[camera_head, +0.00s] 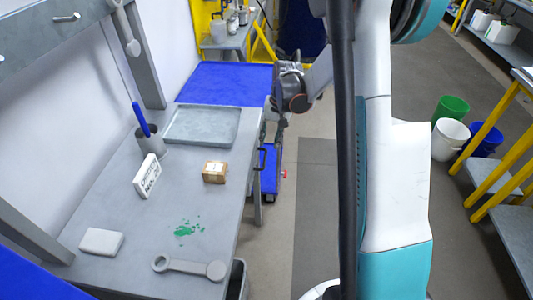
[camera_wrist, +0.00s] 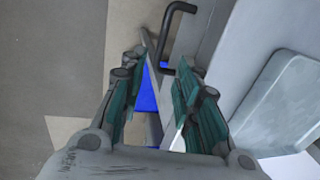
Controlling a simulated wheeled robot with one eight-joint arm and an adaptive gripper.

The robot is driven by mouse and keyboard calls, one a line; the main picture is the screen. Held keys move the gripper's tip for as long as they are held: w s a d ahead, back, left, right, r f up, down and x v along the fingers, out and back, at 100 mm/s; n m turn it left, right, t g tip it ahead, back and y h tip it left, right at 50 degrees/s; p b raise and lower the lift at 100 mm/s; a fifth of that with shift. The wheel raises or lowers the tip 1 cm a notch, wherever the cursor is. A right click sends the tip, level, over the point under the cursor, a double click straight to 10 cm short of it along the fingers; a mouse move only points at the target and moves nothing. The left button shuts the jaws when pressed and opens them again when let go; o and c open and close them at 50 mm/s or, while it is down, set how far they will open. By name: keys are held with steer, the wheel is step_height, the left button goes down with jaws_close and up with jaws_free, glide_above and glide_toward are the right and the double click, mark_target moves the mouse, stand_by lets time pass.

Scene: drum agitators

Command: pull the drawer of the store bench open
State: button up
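The store bench (camera_head: 130,215) is the grey bench on the left of the head view. In the wrist view a dark bar handle (camera_wrist: 167,28) stands out from the grey bench side, just beyond my fingertips. My gripper (camera_wrist: 160,68) is open, its two green-padded fingers apart with nothing between them. The handle lies ahead of the gap and does not appear to be between the fingers. In the head view my gripper (camera_head: 279,108) hangs by the bench's right edge, near its far end. The drawer front is not clearly visible there.
Blue surfaces (camera_head: 222,83) lie beyond.

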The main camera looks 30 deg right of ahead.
mark_target(266, 154)
steer(key=f, duration=0.2)
steer(key=f+b, duration=0.1)
steer(key=f, duration=0.1)
steer(key=a+f+b, duration=0.1)
steer(key=f, duration=0.1)
steer(key=shift+w+f, duration=0.35)
steer(key=shift+f, duration=0.05)
jaws_close()
